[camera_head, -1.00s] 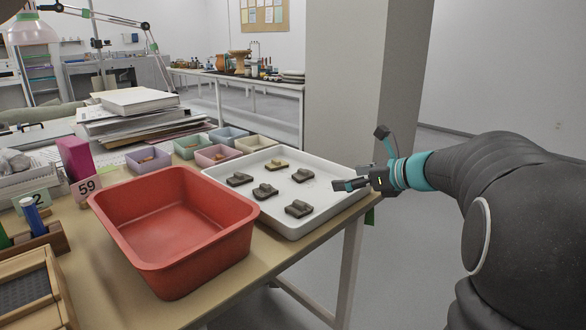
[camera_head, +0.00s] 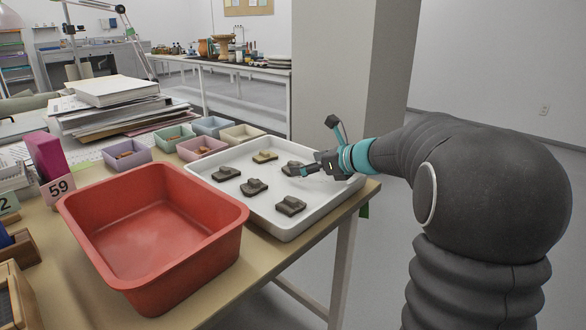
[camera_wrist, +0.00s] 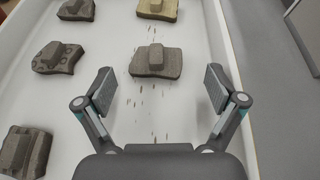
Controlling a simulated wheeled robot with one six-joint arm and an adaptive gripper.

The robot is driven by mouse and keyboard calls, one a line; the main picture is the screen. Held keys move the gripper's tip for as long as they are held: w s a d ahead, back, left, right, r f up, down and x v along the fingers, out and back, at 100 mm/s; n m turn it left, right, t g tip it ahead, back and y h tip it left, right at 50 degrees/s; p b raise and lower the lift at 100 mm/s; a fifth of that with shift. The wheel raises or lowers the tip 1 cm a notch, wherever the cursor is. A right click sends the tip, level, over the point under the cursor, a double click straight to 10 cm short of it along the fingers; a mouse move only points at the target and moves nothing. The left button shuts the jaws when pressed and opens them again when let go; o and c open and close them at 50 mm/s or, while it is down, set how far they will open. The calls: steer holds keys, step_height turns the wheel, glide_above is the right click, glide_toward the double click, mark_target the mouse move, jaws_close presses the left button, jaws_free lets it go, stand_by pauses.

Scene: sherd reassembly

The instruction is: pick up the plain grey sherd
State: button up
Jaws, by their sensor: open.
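A grey-brown sherd with a raised block on top and no clear marks, seemingly the plain grey one, lies in the white tray (camera_head: 330,203). In the wrist view this sherd (camera_wrist: 156,63) is just ahead of my gripper (camera_wrist: 160,90), between the lines of its two fingers but beyond their tips. In the head view the sherd (camera_head: 290,168) is at the tips of my gripper (camera_head: 308,170), which partly covers it. My gripper is open and empty, above the right part of the tray.
A dotted sherd (camera_wrist: 57,58) and a patterned sherd (camera_wrist: 25,150) lie left in the wrist view. A yellowish sherd (camera_wrist: 157,8) and a dark sherd (camera_wrist: 75,9) lie farther ahead. A red tub (camera_head: 155,235) stands left of the tray, small pastel boxes (camera_head: 200,147) behind.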

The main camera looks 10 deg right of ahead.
mark_target(294, 163)
steer(key=x, duration=0.4)
steer(key=shift+a+r, duration=0.3)
steer(key=shift+r, duration=0.05)
steer(key=shift+w+a+f, duration=0.2)
steer(key=shift+w+f, duration=0.05)
steer(key=shift+w, duration=0.1)
steer(key=c, duration=1.3)
